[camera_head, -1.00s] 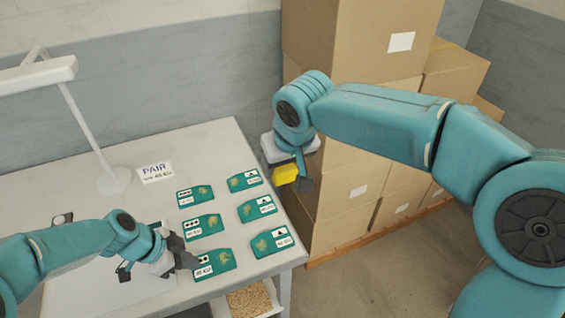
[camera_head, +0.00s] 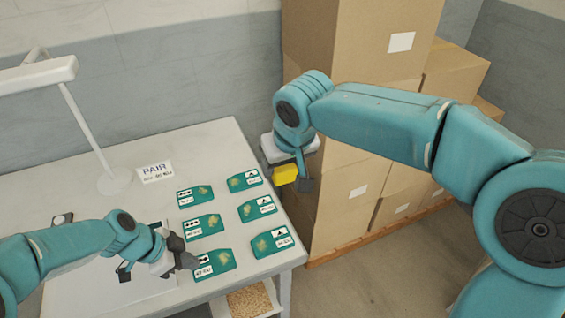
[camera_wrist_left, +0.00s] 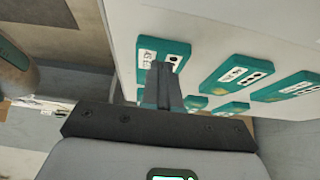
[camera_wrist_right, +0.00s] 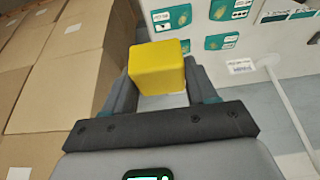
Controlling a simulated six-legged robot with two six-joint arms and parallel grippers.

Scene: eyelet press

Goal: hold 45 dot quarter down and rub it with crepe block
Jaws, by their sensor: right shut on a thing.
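The 45 dot quarter (camera_head: 221,263) is the nearest teal piece in the left column, with a white dot label and a pale scuffed patch. It also shows in the left wrist view (camera_wrist_left: 178,46). My left gripper (camera_head: 188,261) is shut and empty, its tips at the labelled left end of this piece; I cannot tell if they press on it. Its joined fingers show in the left wrist view (camera_wrist_left: 162,82). My right gripper (camera_wrist_right: 160,85) is shut on the yellow crepe block (camera_wrist_right: 156,66). The block (camera_head: 285,173) is held in the air right of the table, away from the quarter.
Several other teal pieces lie on the white table (camera_head: 130,215), including dot-labelled (camera_head: 203,227) and triangle-labelled ones (camera_head: 272,241). A PAIR card (camera_head: 156,172) and a lamp (camera_head: 75,110) stand behind. Cardboard boxes (camera_head: 340,230) rise right of the table. A bin of grains (camera_head: 250,300) sits below its front edge.

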